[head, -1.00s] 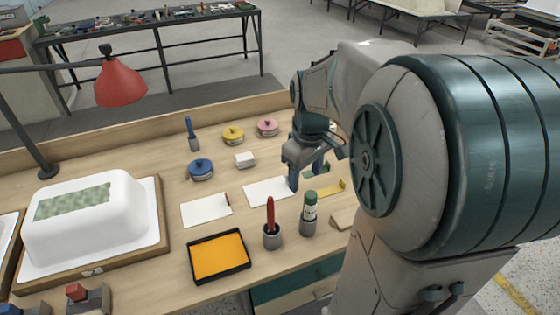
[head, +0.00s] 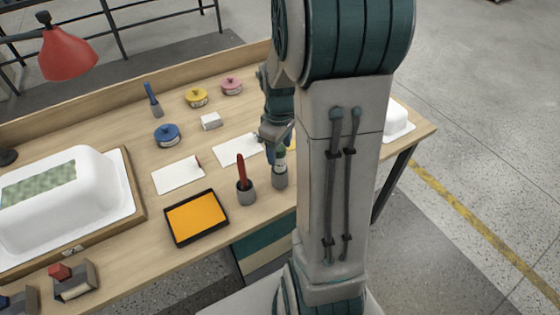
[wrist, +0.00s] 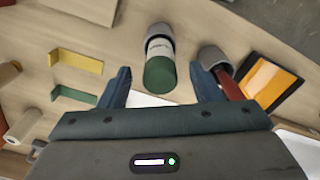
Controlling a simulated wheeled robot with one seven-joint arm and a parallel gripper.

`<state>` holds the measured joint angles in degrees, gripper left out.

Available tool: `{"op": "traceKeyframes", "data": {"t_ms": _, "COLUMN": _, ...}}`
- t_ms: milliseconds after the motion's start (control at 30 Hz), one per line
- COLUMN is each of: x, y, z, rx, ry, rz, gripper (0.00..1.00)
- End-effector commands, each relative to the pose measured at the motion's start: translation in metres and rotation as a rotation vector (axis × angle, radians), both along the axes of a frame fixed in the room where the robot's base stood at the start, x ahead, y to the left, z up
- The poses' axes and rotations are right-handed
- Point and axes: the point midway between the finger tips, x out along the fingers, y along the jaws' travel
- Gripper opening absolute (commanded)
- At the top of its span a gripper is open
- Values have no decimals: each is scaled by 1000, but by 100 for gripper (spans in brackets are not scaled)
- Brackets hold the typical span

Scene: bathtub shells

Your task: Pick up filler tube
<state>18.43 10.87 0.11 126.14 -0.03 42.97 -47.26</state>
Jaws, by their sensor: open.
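The filler tube (wrist: 160,72) has a green end and a white label, and it stands in a grey cup (wrist: 159,33). In the head view the tube (head: 279,164) is partly hidden behind my arm. My gripper (wrist: 160,82) is open and empty. In the wrist view the tube's green end shows between the two blue fingers, with space on both sides. In the head view my gripper (head: 276,137) is just above the tube, partly hidden by my arm.
A grey cup with a red-handled tool (head: 241,172) stands close beside the tube. An orange tray (head: 196,218), white sheets (head: 178,175), coloured tins (head: 166,135) and a white tub shell (head: 50,195) are on the bench. Yellow (wrist: 77,61) and green (wrist: 74,95) angle pieces lie to the left.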

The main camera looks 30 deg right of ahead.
Motion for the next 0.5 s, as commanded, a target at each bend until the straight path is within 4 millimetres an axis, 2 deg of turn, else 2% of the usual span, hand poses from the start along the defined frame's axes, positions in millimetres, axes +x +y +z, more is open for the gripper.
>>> {"op": "traceKeyframes", "data": {"t_ms": 200, "x": -1, "y": 0, "z": -30, "rx": 1, "ry": 3, "rz": 0, "gripper": 58}}
{"op": "traceKeyframes", "data": {"t_ms": 500, "x": 0, "y": 0, "z": -36, "rx": 0, "ry": 0, "rz": 1, "gripper": 58}}
